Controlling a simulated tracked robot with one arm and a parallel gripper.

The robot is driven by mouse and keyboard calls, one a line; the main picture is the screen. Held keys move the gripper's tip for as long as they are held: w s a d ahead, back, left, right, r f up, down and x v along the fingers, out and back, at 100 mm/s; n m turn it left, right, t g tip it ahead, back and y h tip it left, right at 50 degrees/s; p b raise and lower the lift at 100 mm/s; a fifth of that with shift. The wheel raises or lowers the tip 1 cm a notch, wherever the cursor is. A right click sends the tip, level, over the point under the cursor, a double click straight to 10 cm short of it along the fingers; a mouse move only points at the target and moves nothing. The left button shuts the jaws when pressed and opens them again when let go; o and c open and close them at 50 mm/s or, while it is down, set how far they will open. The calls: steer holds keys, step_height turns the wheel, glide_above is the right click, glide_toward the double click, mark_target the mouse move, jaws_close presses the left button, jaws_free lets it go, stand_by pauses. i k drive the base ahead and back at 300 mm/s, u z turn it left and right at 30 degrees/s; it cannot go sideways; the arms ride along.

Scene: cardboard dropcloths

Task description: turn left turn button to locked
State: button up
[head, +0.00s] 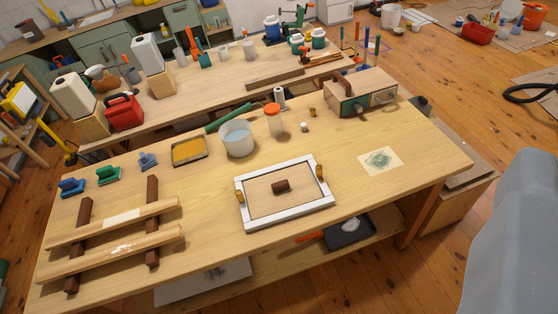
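A white frame (286,219) lies on the near wooden workbench, around a light wood panel (300,196). A dark brown handle (281,186) sits mid-panel. The left turn button (239,197) is a small brown-orange piece on the frame's left side. It looks lengthwise along that side, but it is too small to tell whether it overlaps the panel. A similar right turn button (319,172) is on the right side, also roughly lengthwise. My gripper is not in view; a grey part of my own body fills the lower right edge.
Around the frame, the bench (345,215) is mostly clear. A white pot (237,138), an orange-lidded jar (274,120) and a yellow tray (189,151) stand behind it. A patterned card (380,160) lies right. Wooden rails (112,250) lie left. A second bench stands behind.

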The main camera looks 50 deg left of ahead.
mark_target(238, 193)
steer(key=u, duration=0.25)
steer(key=i, duration=1.05)
steer(key=u, duration=0.85)
steer(key=i, duration=0.25)
steer(key=u, duration=0.2)
